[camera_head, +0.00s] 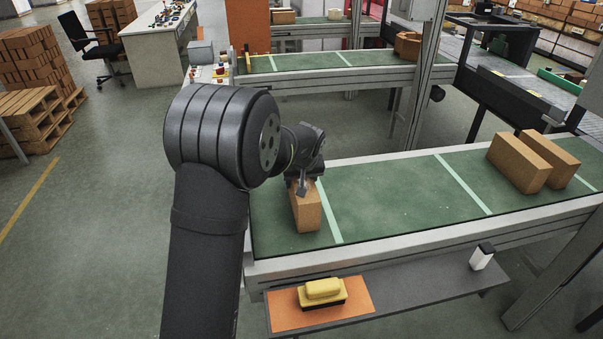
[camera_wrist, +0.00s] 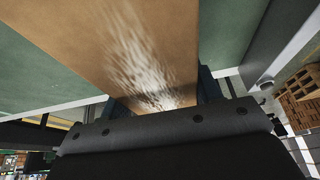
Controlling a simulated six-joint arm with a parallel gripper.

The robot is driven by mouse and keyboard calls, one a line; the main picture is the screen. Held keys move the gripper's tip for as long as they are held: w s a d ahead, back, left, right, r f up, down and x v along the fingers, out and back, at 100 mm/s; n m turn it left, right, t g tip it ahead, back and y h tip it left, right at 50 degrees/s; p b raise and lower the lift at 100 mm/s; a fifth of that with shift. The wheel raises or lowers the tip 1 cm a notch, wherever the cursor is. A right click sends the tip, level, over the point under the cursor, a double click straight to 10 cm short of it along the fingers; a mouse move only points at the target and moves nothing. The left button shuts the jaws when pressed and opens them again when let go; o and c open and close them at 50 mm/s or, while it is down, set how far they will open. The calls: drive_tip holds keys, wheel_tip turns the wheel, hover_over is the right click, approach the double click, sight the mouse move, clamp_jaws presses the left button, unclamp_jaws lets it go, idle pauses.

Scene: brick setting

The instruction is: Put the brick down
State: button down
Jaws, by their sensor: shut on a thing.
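A tan brick (camera_head: 306,209) stands upright at the left end of the green conveyor belt (camera_head: 395,195), left of a pale stripe. My gripper (camera_head: 303,184) is above it and shut on its upper part. In the wrist view the brick (camera_wrist: 120,45) fills the upper middle, with a whitish worn patch, and my gripper (camera_wrist: 165,105) closes around it at the near end. The brick's base looks to be at the belt surface, but I cannot tell whether it touches.
Two more bricks (camera_head: 519,162) (camera_head: 550,158) stand at the belt's right end. A yellow-handled brush (camera_head: 322,292) lies on an orange mat on the shelf below, with a small white bottle-like item (camera_head: 481,257) to its right. The belt's middle is clear.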

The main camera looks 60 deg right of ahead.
drive_tip(key=shift+f, duration=0.2)
drive_tip(key=shift+c, duration=2.2)
unclamp_jaws()
drive_tip(key=shift+f, duration=0.1)
drive_tip(key=v, duration=1.2)
